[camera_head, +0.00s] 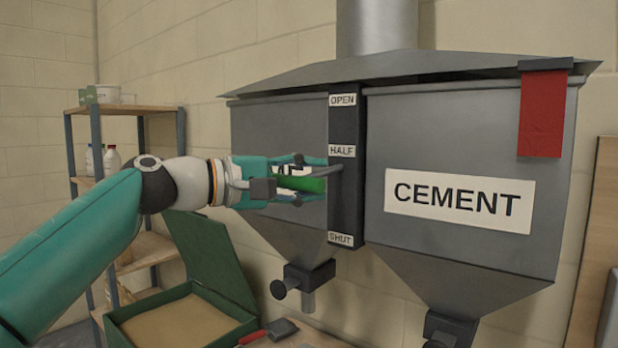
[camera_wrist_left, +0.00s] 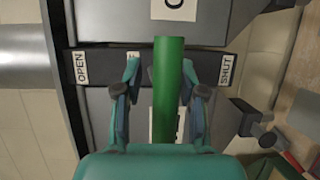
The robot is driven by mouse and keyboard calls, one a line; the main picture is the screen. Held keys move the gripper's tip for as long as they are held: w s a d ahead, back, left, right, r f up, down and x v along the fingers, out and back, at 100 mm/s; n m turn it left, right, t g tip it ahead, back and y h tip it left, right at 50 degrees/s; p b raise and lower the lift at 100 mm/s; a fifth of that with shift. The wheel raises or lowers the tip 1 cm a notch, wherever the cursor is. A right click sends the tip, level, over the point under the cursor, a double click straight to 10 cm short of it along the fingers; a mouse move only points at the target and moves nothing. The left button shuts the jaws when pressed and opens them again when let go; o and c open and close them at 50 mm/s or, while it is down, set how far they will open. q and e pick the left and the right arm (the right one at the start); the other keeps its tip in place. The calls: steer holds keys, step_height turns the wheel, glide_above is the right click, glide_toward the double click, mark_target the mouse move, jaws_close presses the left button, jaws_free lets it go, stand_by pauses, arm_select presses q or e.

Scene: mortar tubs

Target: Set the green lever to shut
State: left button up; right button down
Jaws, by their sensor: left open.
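The green lever (camera_head: 301,184) sticks out from the dark scale strip (camera_head: 346,195) between the two grey hoppers. The strip has OPEN at the top, HALF in the middle and SHUT at the bottom. The lever's arm meets the strip just below the HALF label. My left gripper (camera_head: 300,180) is at the lever, its fingers apart, one above and one below the green grip. In the left wrist view the green lever (camera_wrist_left: 170,85) lies between the two open fingers (camera_wrist_left: 163,95), with gaps on both sides. The SHUT label (camera_wrist_left: 226,70) is to the right there. My right gripper is not seen.
The right hopper (camera_head: 470,240) carries a CEMENT sign, and a red cloth (camera_head: 542,115) hangs at its upper right. An open green box (camera_head: 150,308) of sand-coloured material stands below, with a red-handled trowel (camera_head: 268,332) beside it. A shelf (camera_head: 125,108) stands at the left.

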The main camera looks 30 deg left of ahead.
arm_select(q)
jaws_close()
steer(key=shift+f, duration=0.2)
stand_by(0.5)
steer(key=shift+f+b, duration=0.1)
steer(key=shift+b, duration=0.25)
